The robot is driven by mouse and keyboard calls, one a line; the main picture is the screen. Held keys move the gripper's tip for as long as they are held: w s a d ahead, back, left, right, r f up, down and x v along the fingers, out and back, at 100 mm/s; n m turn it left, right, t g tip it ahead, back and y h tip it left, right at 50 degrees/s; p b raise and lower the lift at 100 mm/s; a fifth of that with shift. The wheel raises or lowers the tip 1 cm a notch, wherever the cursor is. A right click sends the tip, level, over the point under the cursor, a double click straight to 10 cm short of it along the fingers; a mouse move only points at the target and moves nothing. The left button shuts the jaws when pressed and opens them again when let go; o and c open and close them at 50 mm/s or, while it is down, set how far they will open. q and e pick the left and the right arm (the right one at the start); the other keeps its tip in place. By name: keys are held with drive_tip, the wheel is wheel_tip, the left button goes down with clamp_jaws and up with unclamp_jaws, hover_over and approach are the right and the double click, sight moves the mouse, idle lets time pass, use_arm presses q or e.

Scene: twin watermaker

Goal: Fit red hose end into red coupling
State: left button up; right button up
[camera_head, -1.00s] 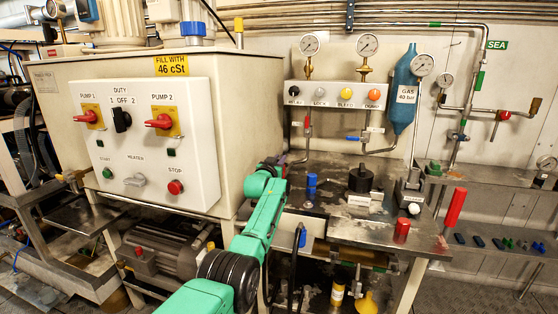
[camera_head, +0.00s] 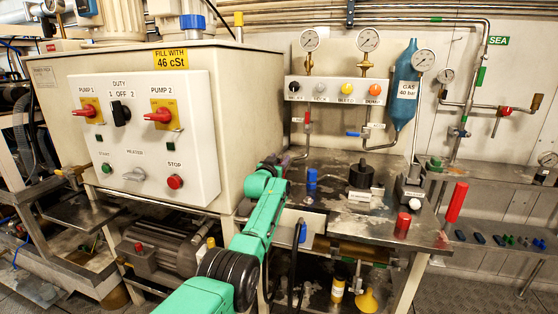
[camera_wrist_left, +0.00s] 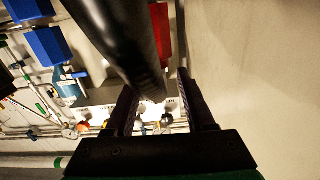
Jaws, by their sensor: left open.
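My left gripper (camera_head: 272,163) is at the end of the green arm, in front of the tank's right edge and left of the bench. In the left wrist view it (camera_wrist_left: 160,100) is open, and a thick black hose-like cylinder (camera_wrist_left: 125,40) passes close to the camera with its end near the fingers. A red piece (camera_wrist_left: 160,35) shows behind that cylinder; I cannot tell what it belongs to. In the head view, a short red cylinder (camera_head: 402,226) stands on the bench, and a longer tilted red tube (camera_head: 455,203) is at its right corner. Which is the coupling is unclear. My right gripper is not seen.
The metal bench (camera_head: 340,222) carries a black knobbed block (camera_head: 361,180) and a blue fitting (camera_head: 311,180). A blue-ended hose (camera_head: 302,233) hangs at its front. The gauge panel (camera_head: 335,93) and blue gas bottle (camera_head: 404,85) stand behind. The control box (camera_head: 140,150) is left.

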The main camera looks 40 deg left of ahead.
use_arm(q)
drive_tip(key=shift+s+d+p, duration=0.25)
drive_tip(key=shift+s+p, duration=0.4)
drive_tip(key=p+v, duration=0.1)
drive_tip(key=v, duration=1.2)
drive_tip(key=shift+s, duration=0.1)
